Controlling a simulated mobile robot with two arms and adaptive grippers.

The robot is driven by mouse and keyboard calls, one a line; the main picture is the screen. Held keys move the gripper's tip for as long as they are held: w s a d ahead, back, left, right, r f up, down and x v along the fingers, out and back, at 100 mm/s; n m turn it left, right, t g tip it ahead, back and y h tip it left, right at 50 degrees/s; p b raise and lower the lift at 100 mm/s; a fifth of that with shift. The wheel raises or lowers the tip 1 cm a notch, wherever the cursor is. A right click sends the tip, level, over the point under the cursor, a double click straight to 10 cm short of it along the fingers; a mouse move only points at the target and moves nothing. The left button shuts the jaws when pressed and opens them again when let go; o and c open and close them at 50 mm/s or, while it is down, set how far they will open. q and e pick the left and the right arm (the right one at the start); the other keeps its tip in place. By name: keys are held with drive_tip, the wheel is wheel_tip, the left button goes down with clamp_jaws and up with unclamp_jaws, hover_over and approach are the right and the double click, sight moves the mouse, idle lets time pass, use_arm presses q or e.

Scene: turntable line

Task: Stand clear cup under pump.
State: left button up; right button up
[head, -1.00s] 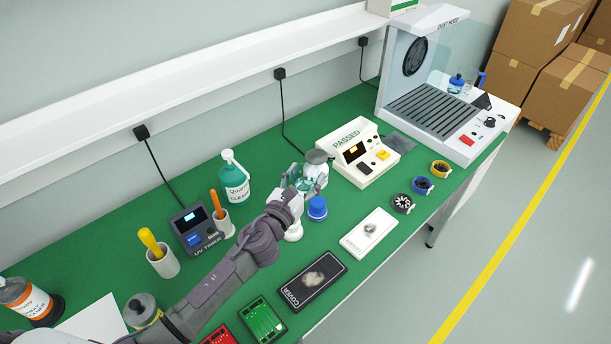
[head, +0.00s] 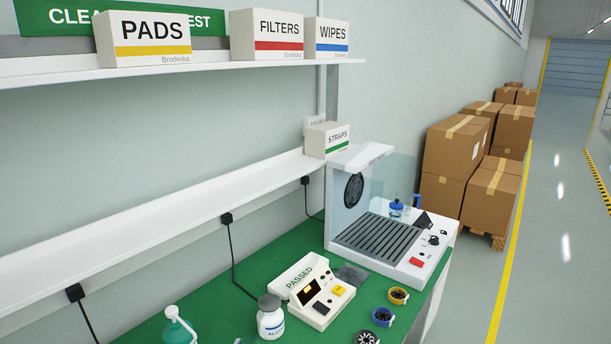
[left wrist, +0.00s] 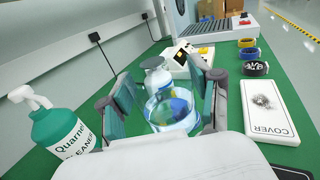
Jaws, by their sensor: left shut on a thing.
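The clear cup (left wrist: 170,118) is between the fingers of my left gripper (left wrist: 166,96) in the left wrist view, and the gripper is shut on it. Blue shows through the cup's wall. The green pump bottle (left wrist: 62,128), labelled Quarnel Cleaner, stands to the left of the gripper, apart from the cup. Its white pump head and spout are at its top. In the head view only the top of this bottle (head: 178,328) shows at the bottom edge. Neither gripper shows in the head view, and my right gripper is in no view.
A white bottle (left wrist: 157,78) with a grey lid stands just beyond the cup. The PASSED tester (head: 315,290), the dust hood (head: 400,262) and several coloured rings (head: 398,296) stand further along the green bench. A white COVER panel (left wrist: 268,112) lies to the right.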

use_arm(q)
drive_tip(key=s+a+r+n+y+b, duration=0.1)
drive_tip(key=s+a+r+y, duration=0.1)
drive_tip(key=s, duration=0.6)
drive_tip(key=s+a+r+n+y+b, duration=0.1)
drive_tip(key=s+a+r+y, duration=0.1)
drive_tip(key=s+a, duration=0.3)
drive_tip(key=s, duration=0.4)
drive_tip(key=shift+s+a+r, duration=0.15)
drive_tip(key=shift+s+r, duration=0.05)
drive_tip(key=shift+s, duration=0.1)
drive_tip(key=shift+a, duration=0.2)
